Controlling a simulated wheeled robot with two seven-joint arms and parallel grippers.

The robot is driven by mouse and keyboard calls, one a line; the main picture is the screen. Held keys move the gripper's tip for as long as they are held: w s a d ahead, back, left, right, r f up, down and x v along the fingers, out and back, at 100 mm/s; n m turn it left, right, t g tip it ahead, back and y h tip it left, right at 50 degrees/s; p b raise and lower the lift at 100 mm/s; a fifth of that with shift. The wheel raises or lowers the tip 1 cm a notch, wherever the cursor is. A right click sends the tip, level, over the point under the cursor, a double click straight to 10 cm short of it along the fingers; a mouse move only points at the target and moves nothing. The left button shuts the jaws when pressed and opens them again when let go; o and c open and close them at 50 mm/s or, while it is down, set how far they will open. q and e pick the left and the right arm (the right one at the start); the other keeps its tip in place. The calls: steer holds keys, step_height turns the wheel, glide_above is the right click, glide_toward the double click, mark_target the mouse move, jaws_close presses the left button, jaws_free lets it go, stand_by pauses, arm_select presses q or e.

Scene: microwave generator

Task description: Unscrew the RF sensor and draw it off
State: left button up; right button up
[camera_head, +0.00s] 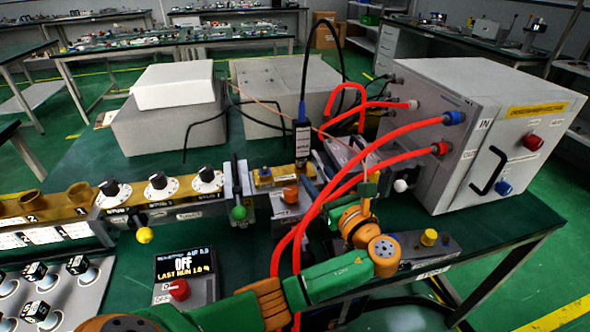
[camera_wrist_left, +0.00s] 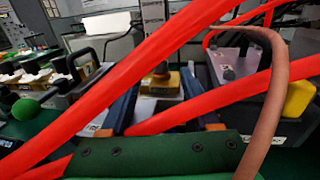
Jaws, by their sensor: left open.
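The RF sensor (camera_head: 302,138) is a slim upright stick with a label and a dark cable from its top. It stands on the brass-coloured waveguide run at the middle of the bench. In the left wrist view the sensor (camera_wrist_left: 154,28) shows upright above a yellow block (camera_wrist_left: 160,83), its top cut off by the frame. My left gripper (camera_head: 316,186) is open, with blue fingers just in front of and below the sensor. In the wrist view the gripper (camera_wrist_left: 158,104) has the sensor's foot between its fingers but beyond the tips. No contact shows. My right gripper is not visible.
Red hoses (camera_head: 395,143) arch from the grey generator cabinet (camera_head: 465,125) down past my left arm; one hose (camera_wrist_left: 110,90) crosses close before the wrist camera. A green ball-ended clamp (camera_head: 238,212) is left of the sensor. A display box (camera_head: 185,275) stands in front.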

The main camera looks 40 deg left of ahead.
mark_target(304, 163)
arm_select(q)
steer(key=shift+d+f, duration=0.1)
steer(key=shift+f, duration=0.4)
steer(key=shift+r, duration=0.1)
steer(key=x, duration=0.7)
jaws_close()
steer(key=n+g+b, duration=0.1)
steer(key=b, duration=0.1)
steer(key=shift+w+f+y+b, duration=0.1)
steer(key=shift+f+y+b, duration=0.2)
steer(key=shift+f+b, duration=0.1)
steer(key=shift+r+g, duration=0.1)
steer(key=shift+g, duration=0.3)
steer(key=shift+r+n+b, duration=0.1)
steer(key=shift+n+b, duration=0.2)
steer(key=shift+b, duration=0.05)
steer(key=shift+r, duration=0.1)
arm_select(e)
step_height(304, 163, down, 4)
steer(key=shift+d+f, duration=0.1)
